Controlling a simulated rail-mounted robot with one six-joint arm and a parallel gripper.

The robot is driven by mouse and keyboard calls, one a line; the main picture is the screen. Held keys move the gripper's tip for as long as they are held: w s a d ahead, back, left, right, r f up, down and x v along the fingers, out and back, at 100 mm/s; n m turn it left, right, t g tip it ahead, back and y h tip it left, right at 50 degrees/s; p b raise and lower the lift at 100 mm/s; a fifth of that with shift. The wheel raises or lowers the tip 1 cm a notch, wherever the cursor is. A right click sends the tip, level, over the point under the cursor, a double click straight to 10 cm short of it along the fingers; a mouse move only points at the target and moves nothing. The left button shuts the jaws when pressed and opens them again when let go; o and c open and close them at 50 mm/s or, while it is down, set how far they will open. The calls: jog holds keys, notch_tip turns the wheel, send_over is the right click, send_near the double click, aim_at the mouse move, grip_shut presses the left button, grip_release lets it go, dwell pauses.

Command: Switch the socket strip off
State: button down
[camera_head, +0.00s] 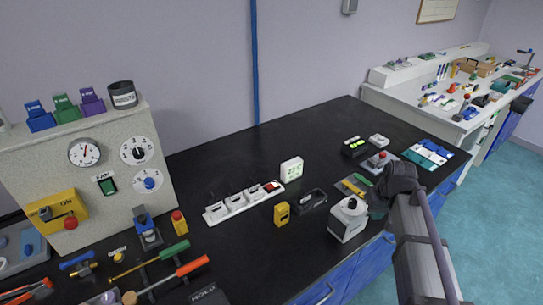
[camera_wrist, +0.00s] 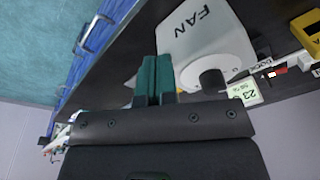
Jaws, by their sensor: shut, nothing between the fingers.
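The white socket strip (camera_head: 242,201) lies on the black bench in the middle of the head view, with several white plugs in it. Its red switch (camera_head: 271,187) is at the right end, but which way it is set is too small to tell. Part of the strip shows at the right of the wrist view, with the red switch (camera_wrist: 279,72). My gripper (camera_head: 377,209) is right of the strip and apart from it, beside the white fan box. Its teal fingers (camera_wrist: 155,78) are shut together and empty in the wrist view.
The white fan box (camera_head: 348,220) with a black knob stands between my gripper and the strip; it also fills the wrist view's upper middle (camera_wrist: 198,42). A display clock (camera_head: 291,169), yellow device (camera_head: 282,214) and black tray (camera_head: 311,201) stand near the strip.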

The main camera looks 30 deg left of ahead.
jog(key=shift+n, duration=0.5)
jog(key=a+r, duration=0.1)
jog(key=w+a+r+p, duration=0.1)
jog(key=a+r, duration=0.1)
jog(key=w+a+r+p, duration=0.1)
jog(key=r, duration=0.1)
jog(key=shift+w+a+r, duration=0.15)
jog(key=shift+a+r, duration=0.05)
jog(key=shift+a, duration=0.2)
jog(key=shift+n+y, duration=0.3)
jog(key=shift+n, duration=0.3)
jog(key=a, duration=0.2)
jog(key=w+a+f+b, duration=0.1)
jog(key=a, duration=0.3)
jog(key=shift+w+f, duration=0.2)
jog(key=shift+f, duration=0.15)
jog(key=a+n, duration=0.1)
jog(key=a, duration=0.6)
jog(key=n+y, duration=0.1)
jog(key=n, duration=0.3)
send_over(270, 187)
jog(key=d, duration=0.4)
jog(key=shift+s+a+r, duration=0.1)
jog(key=shift+s+r, duration=0.15)
jog(key=shift+r, duration=0.25)
